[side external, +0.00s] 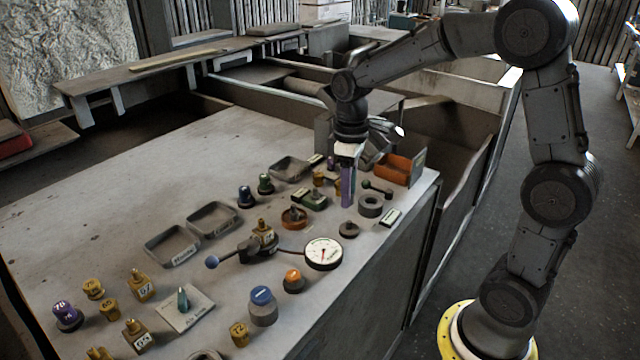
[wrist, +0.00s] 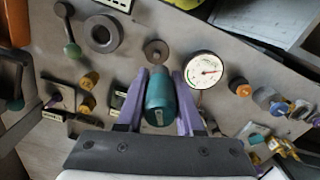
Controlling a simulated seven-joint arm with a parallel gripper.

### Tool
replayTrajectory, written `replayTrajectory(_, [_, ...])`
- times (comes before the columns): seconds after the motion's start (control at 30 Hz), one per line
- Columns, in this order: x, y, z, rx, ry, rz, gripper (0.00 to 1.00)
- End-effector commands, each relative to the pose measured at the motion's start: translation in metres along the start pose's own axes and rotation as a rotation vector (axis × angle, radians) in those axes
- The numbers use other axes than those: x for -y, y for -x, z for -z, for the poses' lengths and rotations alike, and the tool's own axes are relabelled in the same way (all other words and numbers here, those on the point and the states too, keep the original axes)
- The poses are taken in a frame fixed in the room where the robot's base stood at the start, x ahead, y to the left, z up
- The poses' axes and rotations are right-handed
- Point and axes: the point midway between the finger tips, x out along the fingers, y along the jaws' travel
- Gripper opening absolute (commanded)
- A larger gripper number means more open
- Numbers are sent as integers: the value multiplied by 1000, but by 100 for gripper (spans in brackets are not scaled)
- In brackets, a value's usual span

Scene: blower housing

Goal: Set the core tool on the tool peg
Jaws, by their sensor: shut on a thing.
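My gripper (side external: 347,190) is above the right part of the bench, its purple fingers pointing down. In the wrist view my gripper (wrist: 159,76) is shut on a teal, rounded cylinder, which I take for the core tool (wrist: 160,100). The cylinder has a small pale label and lies between both fingers. In the side view the fingers mostly hide it. A teal pointed piece (side external: 183,300) stands upright on a pale square plate (side external: 199,313) at the front left. I cannot tell which piece is the tool peg; the small labels are unreadable.
A round dial gauge (side external: 323,253), a grey ring (side external: 370,206) and a dark disc (side external: 348,230) lie near the gripper. An orange bin (side external: 396,167) stands at the right edge. Several brass pieces crowd the front left; the back left bench is clear.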

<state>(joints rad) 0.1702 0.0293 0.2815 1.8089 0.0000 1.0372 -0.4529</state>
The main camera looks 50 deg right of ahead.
Motion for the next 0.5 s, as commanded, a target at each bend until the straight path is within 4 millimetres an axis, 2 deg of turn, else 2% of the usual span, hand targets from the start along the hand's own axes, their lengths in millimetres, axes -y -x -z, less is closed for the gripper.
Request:
replayTrajectory(0.17, [-5,2,-6,-14,-22,-7,0])
replayTrajectory(0.5, [-5,-30,-5,-12,-21,-6,0])
